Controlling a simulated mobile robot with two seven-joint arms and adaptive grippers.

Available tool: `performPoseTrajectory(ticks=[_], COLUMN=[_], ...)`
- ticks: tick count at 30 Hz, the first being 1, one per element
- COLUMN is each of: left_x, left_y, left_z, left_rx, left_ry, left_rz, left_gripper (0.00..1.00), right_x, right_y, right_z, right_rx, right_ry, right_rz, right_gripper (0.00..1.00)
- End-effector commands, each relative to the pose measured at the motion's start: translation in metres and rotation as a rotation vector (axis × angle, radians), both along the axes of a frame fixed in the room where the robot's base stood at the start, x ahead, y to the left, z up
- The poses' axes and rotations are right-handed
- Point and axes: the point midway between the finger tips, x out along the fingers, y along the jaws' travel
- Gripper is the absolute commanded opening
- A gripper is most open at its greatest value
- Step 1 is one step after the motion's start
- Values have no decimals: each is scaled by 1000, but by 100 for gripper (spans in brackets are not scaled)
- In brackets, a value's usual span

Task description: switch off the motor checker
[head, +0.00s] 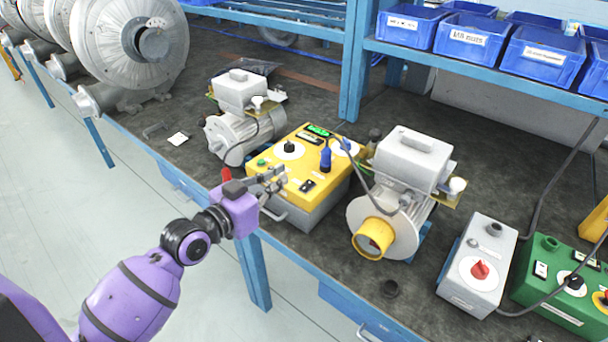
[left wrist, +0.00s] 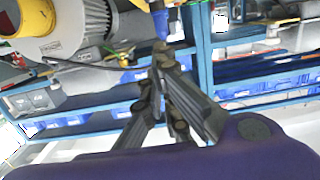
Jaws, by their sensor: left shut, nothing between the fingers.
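The motor checker looks to be the yellow-topped box (head: 267,184) on the bench in the head view. Its top has a black knob (head: 289,147), a blue lever knob (head: 326,158), a lit green display (head: 318,131), a green button (head: 262,162) and a black rocker switch (head: 307,186). My left gripper (head: 284,176) is shut and empty, over the front left part of the box; I cannot tell if it touches. In the left wrist view its fingertips (left wrist: 163,58) show just below the blue knob (left wrist: 159,22). My right gripper is out of view.
Motors stand left (head: 232,130) and right (head: 392,208) of the box. A grey box with a red knob (head: 479,270) and a green box (head: 562,290) are further right. A red part (head: 227,175) shows beside my left gripper. Blue bins (head: 468,38) line the shelf.

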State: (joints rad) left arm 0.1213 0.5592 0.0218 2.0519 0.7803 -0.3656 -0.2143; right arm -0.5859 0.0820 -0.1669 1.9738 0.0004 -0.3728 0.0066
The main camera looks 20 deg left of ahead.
Motion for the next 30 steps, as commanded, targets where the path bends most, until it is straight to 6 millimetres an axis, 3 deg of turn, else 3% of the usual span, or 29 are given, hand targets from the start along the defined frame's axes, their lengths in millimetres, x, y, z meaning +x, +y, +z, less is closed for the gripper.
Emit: performPoseTrajectory(ticks=[8, 19, 24, 30], left_x=[23, 96, 96, 98], left_y=[-9, -35, -35, -36], left_z=[0, -10, -43, -53], left_rx=[-2, -3, 1, 1], left_ry=[-3, -2, 7, 2], left_rz=[0, 0, 0, 0], left_gripper=[0, 0, 0, 0], right_x=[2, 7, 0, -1], right_y=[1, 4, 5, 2], right_z=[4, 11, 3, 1], right_rx=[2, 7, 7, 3], right_ry=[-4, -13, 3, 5], right_rz=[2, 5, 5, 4], right_gripper=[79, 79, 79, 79])
